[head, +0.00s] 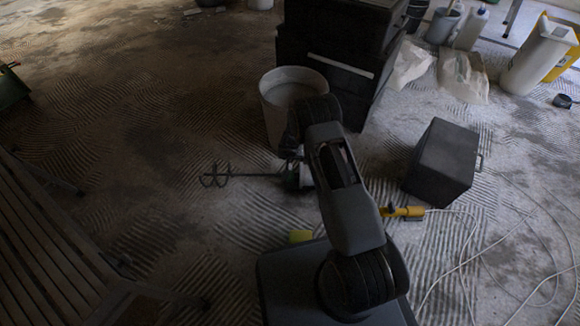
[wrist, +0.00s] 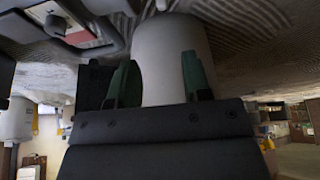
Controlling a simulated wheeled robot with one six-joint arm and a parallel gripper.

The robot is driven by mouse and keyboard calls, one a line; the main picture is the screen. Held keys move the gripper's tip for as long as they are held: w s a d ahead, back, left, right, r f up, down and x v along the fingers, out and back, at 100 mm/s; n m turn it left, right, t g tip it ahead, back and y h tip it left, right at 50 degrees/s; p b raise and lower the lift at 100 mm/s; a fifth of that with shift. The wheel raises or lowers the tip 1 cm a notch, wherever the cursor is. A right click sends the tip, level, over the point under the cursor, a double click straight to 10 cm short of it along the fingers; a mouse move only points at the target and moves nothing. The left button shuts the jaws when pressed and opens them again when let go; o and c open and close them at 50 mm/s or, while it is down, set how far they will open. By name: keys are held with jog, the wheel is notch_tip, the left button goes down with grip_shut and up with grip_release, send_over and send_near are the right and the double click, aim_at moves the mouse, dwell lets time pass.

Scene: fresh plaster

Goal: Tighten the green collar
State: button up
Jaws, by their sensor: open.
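A stirring paddle (head: 215,176) lies on the floor left of my arm in the head view, its dark shaft running right. At the shaft's right end a small greenish part (head: 291,179), which may be the green collar, sits against a pale body partly hidden by my arm. In the wrist view my gripper (wrist: 160,65) is open, with two green fingers apart. A pale bucket (wrist: 170,50) shows between and beyond the fingers; I cannot tell whether they touch it. My fingers are hidden in the head view. No collar is clear in the wrist view.
The white bucket (head: 276,108) stands behind my arm, beside stacked black boxes (head: 335,45). A dark box (head: 442,160) and a yellow-orange tool (head: 405,212) with pale cables lie right. A slatted bench (head: 45,235) stands left. The ridged floor at upper left is mostly clear.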

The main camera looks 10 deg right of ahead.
aim_at(290, 165)
jog(key=b+x, duration=0.1)
jog(key=x, duration=0.3)
jog(key=b+x, duration=0.1)
jog(key=x, duration=0.4)
jog(key=s+b+x, duration=0.1)
jog(key=b+x, duration=0.1)
jog(key=x, duration=0.3)
jog(key=shift+a+f, duration=0.2)
jog(key=shift+a, duration=0.15)
jog(key=shift+w+d+f+b, duration=0.1)
jog(key=shift+w+f+b, duration=0.25)
jog(key=shift+f+b, duration=0.25)
